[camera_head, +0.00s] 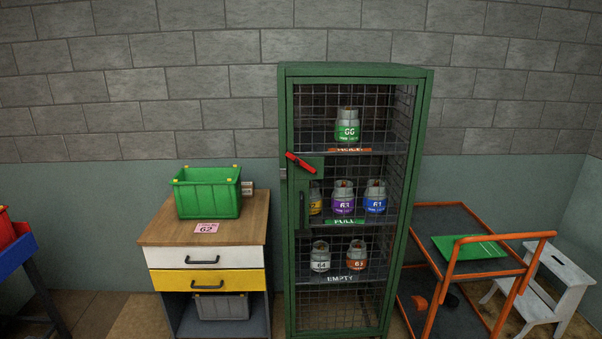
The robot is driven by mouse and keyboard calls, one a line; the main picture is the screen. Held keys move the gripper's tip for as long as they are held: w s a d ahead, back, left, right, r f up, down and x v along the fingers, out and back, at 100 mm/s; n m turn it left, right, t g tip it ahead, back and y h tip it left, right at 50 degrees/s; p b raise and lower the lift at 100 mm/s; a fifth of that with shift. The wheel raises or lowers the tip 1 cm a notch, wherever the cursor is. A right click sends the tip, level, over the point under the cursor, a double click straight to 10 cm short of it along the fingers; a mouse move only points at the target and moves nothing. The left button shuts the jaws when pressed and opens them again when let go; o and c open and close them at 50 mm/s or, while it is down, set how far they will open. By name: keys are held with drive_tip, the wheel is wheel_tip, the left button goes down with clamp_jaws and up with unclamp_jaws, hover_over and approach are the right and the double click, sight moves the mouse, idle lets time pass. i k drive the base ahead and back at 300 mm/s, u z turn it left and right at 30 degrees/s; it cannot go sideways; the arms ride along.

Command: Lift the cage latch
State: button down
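A tall green cage (283,240) with a mesh front stands against the wall, and its door looks shut. A red latch bar (300,162) sits tilted on the left side of the door, its left end higher than its right. A dark vertical handle (302,210) is below it on a green plate. Inside the cage, several gas canisters stand on shelves, among them a green one (347,130), a purple one (343,201) and a blue one (375,203). My gripper is not in view.
A wooden-topped drawer cabinet (160,229) stands left of the cage, bearing a green crate (208,198) and a pink card marked 62 (206,228). An orange-framed trolley (440,285) and a white step stool (562,272) stand to the right.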

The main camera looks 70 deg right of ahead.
sight(298, 161)
drive_tip(key=z, duration=0.2)
drive_tip(key=i, duration=1)
drive_tip(key=u, duration=0.05)
